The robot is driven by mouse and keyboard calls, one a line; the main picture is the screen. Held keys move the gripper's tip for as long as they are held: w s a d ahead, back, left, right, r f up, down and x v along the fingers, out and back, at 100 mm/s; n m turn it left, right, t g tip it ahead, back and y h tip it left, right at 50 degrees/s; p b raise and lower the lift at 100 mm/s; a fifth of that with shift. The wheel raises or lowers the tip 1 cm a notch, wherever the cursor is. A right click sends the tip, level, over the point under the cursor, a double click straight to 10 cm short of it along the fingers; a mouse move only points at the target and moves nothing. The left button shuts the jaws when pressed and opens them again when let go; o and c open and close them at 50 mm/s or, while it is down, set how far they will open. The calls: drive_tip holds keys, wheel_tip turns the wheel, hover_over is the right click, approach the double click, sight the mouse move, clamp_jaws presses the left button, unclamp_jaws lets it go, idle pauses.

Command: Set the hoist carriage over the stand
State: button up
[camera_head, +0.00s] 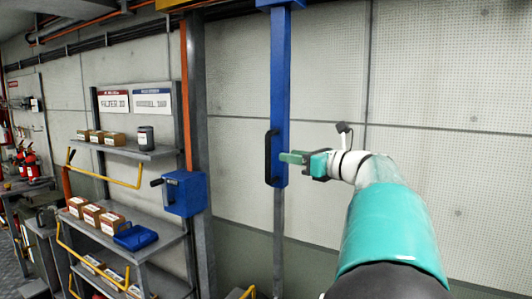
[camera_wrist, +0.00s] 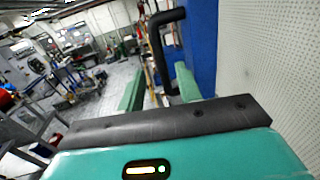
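A long blue vertical beam (camera_head: 281,90) hangs from a blue block (camera_head: 281,3) at the top of the head view. It appears to be part of the hoist carriage. A black bar handle (camera_head: 268,158) is fixed to its lower left side; the handle also shows in the wrist view (camera_wrist: 156,48). My gripper (camera_head: 284,157) is level with the handle, close to its right in the head view. In the wrist view its green fingers (camera_wrist: 159,75) are apart, with the handle's lower part seen between them. Contact cannot be told. I cannot clearly identify the stand.
A grey column (camera_head: 202,120) carries a blue crank box (camera_head: 185,192) left of the beam. Shelves (camera_head: 150,152) with cartons and a blue tray (camera_head: 135,237) stand further left. A pale panelled wall (camera_head: 430,70) lies behind.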

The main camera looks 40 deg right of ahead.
drive_tip(key=w, duration=0.3)
drive_tip(key=w+a, duration=0.1)
drive_tip(key=w, duration=0.4)
drive_tip(key=shift+w+a, duration=0.2)
drive_tip(key=shift+w, duration=0.2)
drive_tip(key=shift+c, duration=0.2)
clamp_jaws()
